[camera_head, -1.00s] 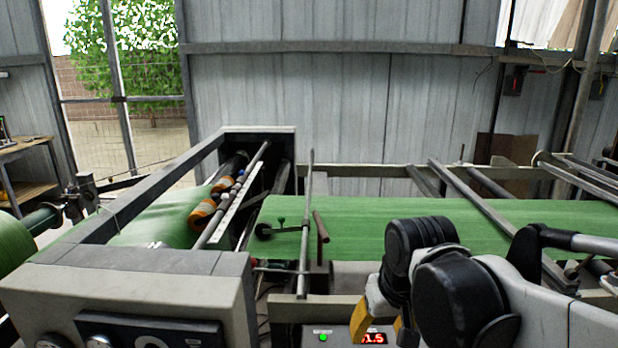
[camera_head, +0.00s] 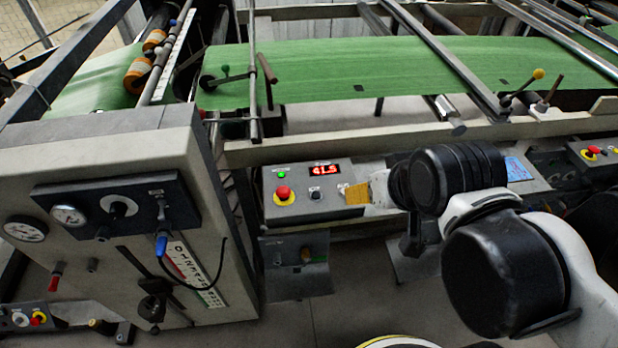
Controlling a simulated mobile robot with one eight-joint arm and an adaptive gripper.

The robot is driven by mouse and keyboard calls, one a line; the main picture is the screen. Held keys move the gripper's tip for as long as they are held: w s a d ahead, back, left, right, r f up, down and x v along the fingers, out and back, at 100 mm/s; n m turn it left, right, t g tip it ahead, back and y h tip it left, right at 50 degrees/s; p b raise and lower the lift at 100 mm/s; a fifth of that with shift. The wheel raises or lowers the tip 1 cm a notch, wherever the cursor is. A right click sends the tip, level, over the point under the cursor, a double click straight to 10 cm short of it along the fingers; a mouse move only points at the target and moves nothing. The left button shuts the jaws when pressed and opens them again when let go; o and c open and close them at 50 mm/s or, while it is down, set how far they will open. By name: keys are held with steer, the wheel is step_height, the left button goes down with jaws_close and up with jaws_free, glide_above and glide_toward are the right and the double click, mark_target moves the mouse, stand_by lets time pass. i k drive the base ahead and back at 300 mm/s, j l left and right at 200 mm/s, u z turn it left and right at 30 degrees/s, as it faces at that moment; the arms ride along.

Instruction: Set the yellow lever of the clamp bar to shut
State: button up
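A lever with a yellow ball knob (camera_head: 538,74) is at the right, beside the lower end of a dark bar (camera_head: 440,55) that crosses the green sheet (camera_head: 330,72). The lever slants up to the right from its pivot; I cannot tell from this view whether it is open or shut. My gripper (camera_head: 357,193) shows one yellow finger pad in front of the control box, well left of and below the lever and apart from it. The rest of the gripper is hidden behind my arm, so its opening cannot be seen.
A control box (camera_head: 315,190) with a red button and lit display is behind my gripper. A green-knobbed lever (camera_head: 224,72) is at left. A brown handle (camera_head: 551,90) stands close to the yellow knob. A grey gauge cabinet (camera_head: 125,220) fills the left; floor shows below.

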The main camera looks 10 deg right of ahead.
mark_target(538, 75)
steer(key=z, duration=1.45)
